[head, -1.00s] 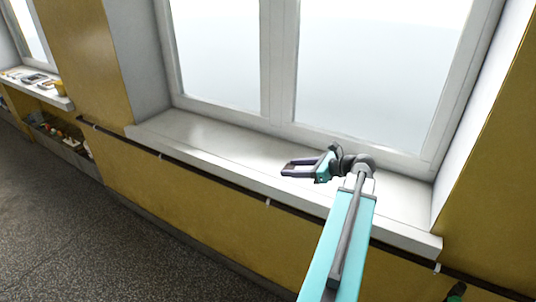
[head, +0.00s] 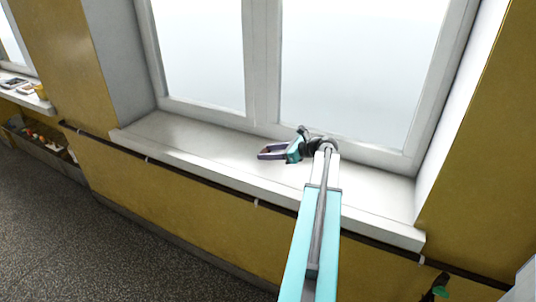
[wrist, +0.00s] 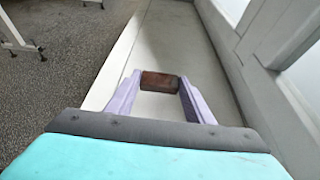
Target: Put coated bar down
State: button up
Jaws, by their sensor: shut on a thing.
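The coated bar (wrist: 160,82) is a short dark-brown block, seen in the wrist view between the tips of my gripper's two purple fingers. My gripper (head: 262,153) is shut on it, with a finger at each end of the bar. In the head view the gripper points left, over the white window sill (head: 170,131). The bar is too small to make out clearly there. I cannot tell whether the bar touches the sill or hangs just above it.
The sill is bare around the gripper, with the window frame (head: 262,75) behind it. A dark rail (head: 190,168) runs along the wall below the sill's front edge. At far left, another sill (head: 28,98) holds several small items, above a box (head: 40,145) of things.

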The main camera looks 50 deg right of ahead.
aim_at(264, 148)
jog(key=shift+w+d+f, duration=0.1)
jog(key=shift+w+d, duration=0.45)
jog(key=shift+w, duration=0.3)
jog(key=shift+w, duration=0.1)
jog(key=shift+w+d+p, duration=0.3)
jog(key=shift+w+d, duration=0.05)
jog(key=shift+w, duration=0.2)
jog(key=shift+s+f+p, duration=0.1)
jog(key=shift+f+p, duration=0.35)
jog(key=shift+f, duration=1.4)
jog(key=shift+f, duration=0.1)
jog(key=o, duration=0.8)
